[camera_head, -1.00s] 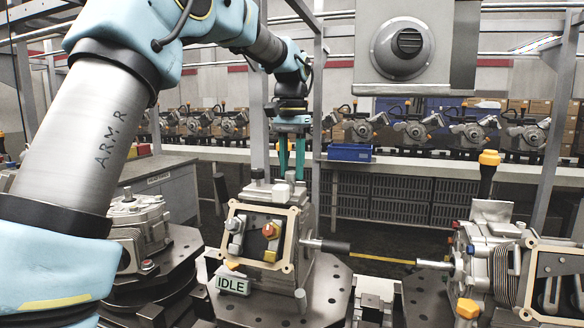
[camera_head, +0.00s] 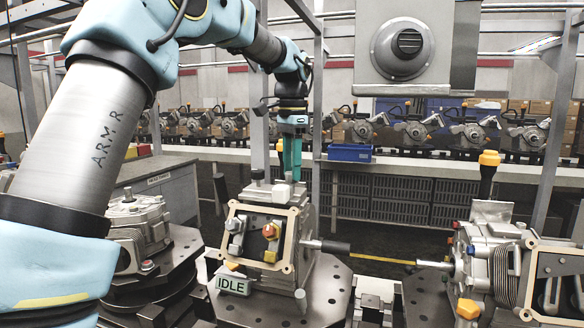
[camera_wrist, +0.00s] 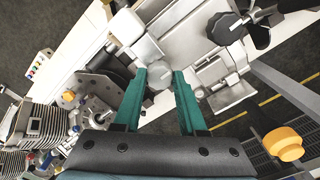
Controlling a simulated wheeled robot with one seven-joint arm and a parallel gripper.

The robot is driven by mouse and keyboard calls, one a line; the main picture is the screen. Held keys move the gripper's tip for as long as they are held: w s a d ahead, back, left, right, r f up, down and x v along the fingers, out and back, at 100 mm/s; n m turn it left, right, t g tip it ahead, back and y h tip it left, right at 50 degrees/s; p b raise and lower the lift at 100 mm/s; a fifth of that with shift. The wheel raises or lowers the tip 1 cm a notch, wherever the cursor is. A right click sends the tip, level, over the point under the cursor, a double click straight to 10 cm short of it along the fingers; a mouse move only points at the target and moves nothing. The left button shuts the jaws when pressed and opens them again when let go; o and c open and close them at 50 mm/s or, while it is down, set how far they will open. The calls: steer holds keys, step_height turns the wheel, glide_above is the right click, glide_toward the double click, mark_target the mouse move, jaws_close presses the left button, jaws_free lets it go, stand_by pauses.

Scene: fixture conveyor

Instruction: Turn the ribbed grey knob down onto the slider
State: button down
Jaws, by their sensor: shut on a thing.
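The grey knob (camera_wrist: 158,75) sits between my fingertips in the wrist view; its ribs are hard to make out. My gripper (camera_wrist: 160,76), with two green fingers, is shut on its sides. In the head view my gripper (camera_head: 291,176) points straight down at the top of the middle housing (camera_head: 312,268), and the fingers overlap one another. The knob is mostly hidden there, above small pale blocks (camera_head: 282,193). I cannot tell for sure which part is the slider, or whether the knob touches it.
A dark knob (camera_wrist: 224,28) stands close by on the same housing. The front panel has an orange knob (camera_head: 271,231) and an IDLE sign (camera_head: 233,285). A rod with a dark grip (camera_head: 336,246) sticks out right. Another machine (camera_head: 490,262) stands farther right.

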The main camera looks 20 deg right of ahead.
steer(key=shift+w+r, duration=0.1)
steer(key=shift+r, duration=0.15)
steer(key=c, duration=0.8)
jaws_free()
steer(key=shift+c, duration=0.2)
steer(key=o, duration=0.4)
steer(key=shift+f, duration=0.15)
step_height(320, 180, up, 11)
steer(key=shift+f+b, duration=0.1)
steer(key=shift+b, duration=0.6)
